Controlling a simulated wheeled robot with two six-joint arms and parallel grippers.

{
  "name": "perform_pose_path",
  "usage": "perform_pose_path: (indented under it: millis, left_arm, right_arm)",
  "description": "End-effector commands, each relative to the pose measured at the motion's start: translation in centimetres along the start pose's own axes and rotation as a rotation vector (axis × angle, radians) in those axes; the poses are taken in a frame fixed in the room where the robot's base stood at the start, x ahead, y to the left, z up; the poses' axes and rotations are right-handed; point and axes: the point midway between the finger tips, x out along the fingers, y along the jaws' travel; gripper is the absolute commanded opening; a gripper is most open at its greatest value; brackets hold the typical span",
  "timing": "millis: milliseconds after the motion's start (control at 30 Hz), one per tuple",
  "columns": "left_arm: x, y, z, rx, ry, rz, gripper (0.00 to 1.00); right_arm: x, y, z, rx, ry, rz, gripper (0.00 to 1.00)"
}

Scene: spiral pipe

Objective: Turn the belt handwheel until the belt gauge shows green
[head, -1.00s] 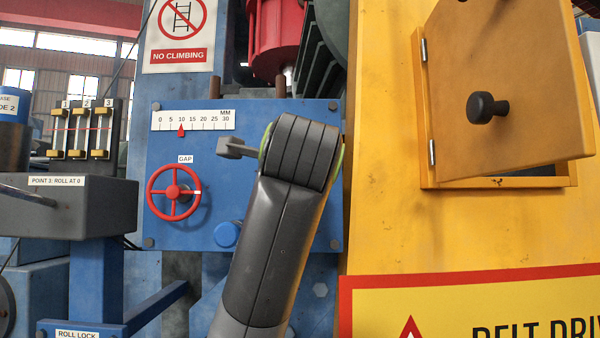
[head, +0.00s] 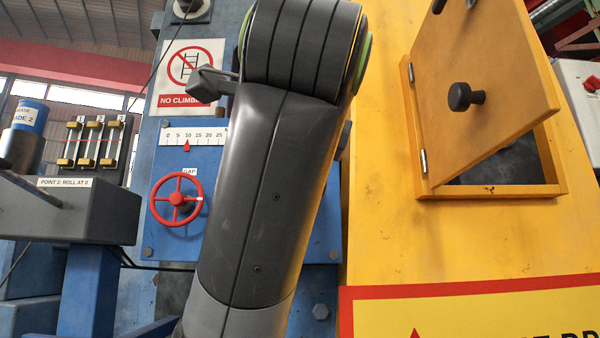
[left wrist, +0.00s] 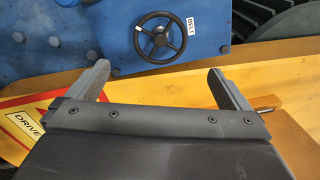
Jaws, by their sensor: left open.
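The black belt handwheel (left wrist: 160,36) shows in the left wrist view, on a blue panel, beside a small white label that seems to read BELT. My left gripper (left wrist: 160,80) is open and empty, its two fingers spread below and either side of the wheel in the picture, not visibly touching it. In the head view my left arm (head: 275,190) rises through the middle; its fingers are not clearly seen there. I cannot make out the belt handwheel or belt gauge in the head view. My right gripper is not in view.
A red handwheel (head: 177,200) labelled GAP sits below a millimetre scale (head: 193,135), pointer near 10. A yellow hatch door (head: 475,90) stands open at right. A grey box (head: 70,211) juts out at left. A yellow sign (head: 480,310) is at lower right.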

Motion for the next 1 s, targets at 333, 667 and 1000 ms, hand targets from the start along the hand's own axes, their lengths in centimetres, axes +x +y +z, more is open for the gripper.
perform_pose_path:
  millis: [333,667,1000]
  left_arm:
    - [-2.7,0.4,0.0,-0.004,-0.001,-0.002,1.0]
    - [-3.8,0.1,0.2,-0.005,0.0,0.001,1.0]
    - [-3.8,0.0,0.2,-0.005,0.0,0.001,1.0]
  right_arm:
    - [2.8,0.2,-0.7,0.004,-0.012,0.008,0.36]
    - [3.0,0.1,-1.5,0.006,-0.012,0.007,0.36]
    - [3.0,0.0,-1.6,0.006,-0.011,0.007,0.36]
